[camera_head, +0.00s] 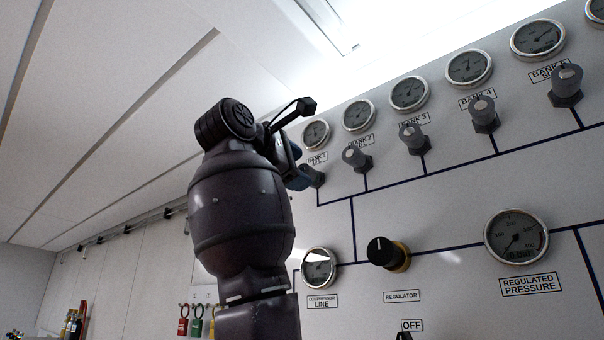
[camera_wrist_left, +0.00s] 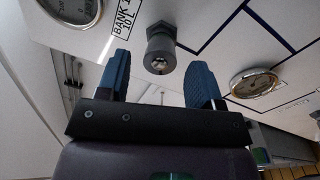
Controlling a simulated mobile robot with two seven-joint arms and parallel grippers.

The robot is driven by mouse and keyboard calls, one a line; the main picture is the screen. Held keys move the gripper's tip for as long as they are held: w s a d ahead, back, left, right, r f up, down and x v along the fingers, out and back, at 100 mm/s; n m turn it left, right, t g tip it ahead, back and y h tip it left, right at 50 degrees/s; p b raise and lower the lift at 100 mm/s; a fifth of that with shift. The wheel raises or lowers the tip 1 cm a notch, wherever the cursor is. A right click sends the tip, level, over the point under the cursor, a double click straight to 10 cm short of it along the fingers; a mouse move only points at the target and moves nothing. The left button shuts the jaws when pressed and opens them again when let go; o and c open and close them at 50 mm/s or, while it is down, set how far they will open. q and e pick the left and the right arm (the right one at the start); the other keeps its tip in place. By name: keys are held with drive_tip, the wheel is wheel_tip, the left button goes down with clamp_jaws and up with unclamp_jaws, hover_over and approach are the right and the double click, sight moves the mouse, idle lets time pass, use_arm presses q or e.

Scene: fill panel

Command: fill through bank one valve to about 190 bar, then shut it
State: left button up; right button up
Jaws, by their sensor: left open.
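The bank one valve is a grey knob (camera_head: 313,178) under the leftmost gauge, partly hidden by my left gripper in the head view. In the left wrist view the same grey knob (camera_wrist_left: 161,55) sits just beyond and between the blue fingertips. My left gripper (camera_wrist_left: 160,77) is open, with a finger on either side of the knob's line and nothing held. In the head view its blue fingers (camera_head: 297,172) are close to the knob; contact cannot be told. The bank one gauge (camera_head: 315,134) is visible above, its reading too small to tell. My right gripper is not in view.
Other bank valves, such as bank two (camera_head: 355,158) and bank three (camera_head: 412,136), run up to the right under their gauges. Below are the compressor line gauge (camera_head: 318,268), the black regulator knob (camera_head: 386,252) and the regulated pressure gauge (camera_head: 516,236).

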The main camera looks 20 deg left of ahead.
use_arm(q)
drive_tip(key=b+v, duration=0.1)
drive_tip(key=v, duration=0.7)
drive_tip(key=shift+s+b, duration=0.25)
drive_tip(key=shift+b, duration=0.05)
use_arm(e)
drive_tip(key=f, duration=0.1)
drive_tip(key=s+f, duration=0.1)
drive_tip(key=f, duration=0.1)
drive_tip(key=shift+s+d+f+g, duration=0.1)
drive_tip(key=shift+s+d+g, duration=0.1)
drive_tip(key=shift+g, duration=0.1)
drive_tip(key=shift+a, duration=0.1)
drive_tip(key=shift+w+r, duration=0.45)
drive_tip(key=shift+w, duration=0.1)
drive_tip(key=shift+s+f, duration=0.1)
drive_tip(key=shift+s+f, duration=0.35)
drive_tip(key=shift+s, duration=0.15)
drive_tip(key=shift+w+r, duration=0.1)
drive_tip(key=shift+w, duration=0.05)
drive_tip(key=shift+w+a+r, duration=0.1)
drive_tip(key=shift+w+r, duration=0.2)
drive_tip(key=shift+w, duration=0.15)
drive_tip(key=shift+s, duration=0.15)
